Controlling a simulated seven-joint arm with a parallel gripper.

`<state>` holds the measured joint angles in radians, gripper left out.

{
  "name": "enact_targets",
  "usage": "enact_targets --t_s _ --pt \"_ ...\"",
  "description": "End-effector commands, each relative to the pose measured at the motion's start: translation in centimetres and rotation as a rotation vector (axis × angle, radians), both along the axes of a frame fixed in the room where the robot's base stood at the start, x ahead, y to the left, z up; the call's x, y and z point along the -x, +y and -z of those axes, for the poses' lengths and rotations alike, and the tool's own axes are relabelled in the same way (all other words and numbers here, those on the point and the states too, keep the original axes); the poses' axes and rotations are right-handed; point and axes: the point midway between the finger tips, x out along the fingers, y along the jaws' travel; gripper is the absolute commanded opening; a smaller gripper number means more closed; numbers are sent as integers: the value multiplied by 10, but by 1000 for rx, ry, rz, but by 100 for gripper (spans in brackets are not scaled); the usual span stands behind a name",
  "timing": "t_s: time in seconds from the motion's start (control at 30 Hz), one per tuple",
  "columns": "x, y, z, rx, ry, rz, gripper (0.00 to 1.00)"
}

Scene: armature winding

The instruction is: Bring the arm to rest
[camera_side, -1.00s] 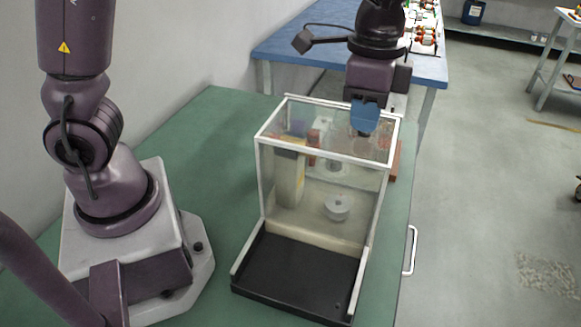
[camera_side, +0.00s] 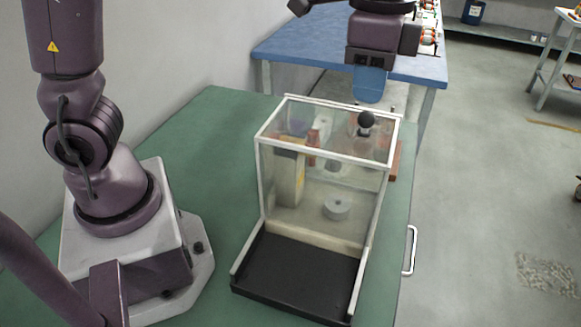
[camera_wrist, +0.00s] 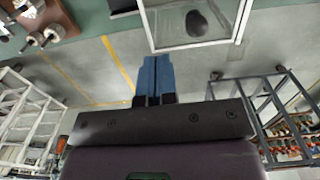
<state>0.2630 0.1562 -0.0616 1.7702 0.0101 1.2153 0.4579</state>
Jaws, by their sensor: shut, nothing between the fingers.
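My gripper (camera_side: 370,84) has blue fingers and hangs above the far right edge of the clear box, apart from it and empty. In the wrist view its blue fingers (camera_wrist: 154,76) are together. The clear box (camera_side: 318,200) with a white frame stands on the green table (camera_side: 185,160). A black round knob (camera_side: 366,119) is at the box's top, just below my fingertips in the side view. The knob also shows as a dark shape in the wrist view (camera_wrist: 197,23).
Inside the box are a grey round part (camera_side: 337,208), a yellowish block (camera_side: 290,178) and reddish items, blurred by the panels. A black tray (camera_side: 295,275) lies at its front. A blue-topped bench (camera_side: 300,45) stands behind. The space above the box's left half is clear.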

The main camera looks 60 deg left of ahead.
Motion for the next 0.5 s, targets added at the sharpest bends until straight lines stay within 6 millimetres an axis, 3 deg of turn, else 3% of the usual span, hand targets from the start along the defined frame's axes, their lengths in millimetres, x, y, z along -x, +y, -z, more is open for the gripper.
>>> enact_targets --t_s 0.13,0.2,0.5 --pt "-2 -1 0 4 -11 -36 0" --pt "2 1 11 2 -5 -91 0" --pt "61 49 2 58 -147 -422 0"
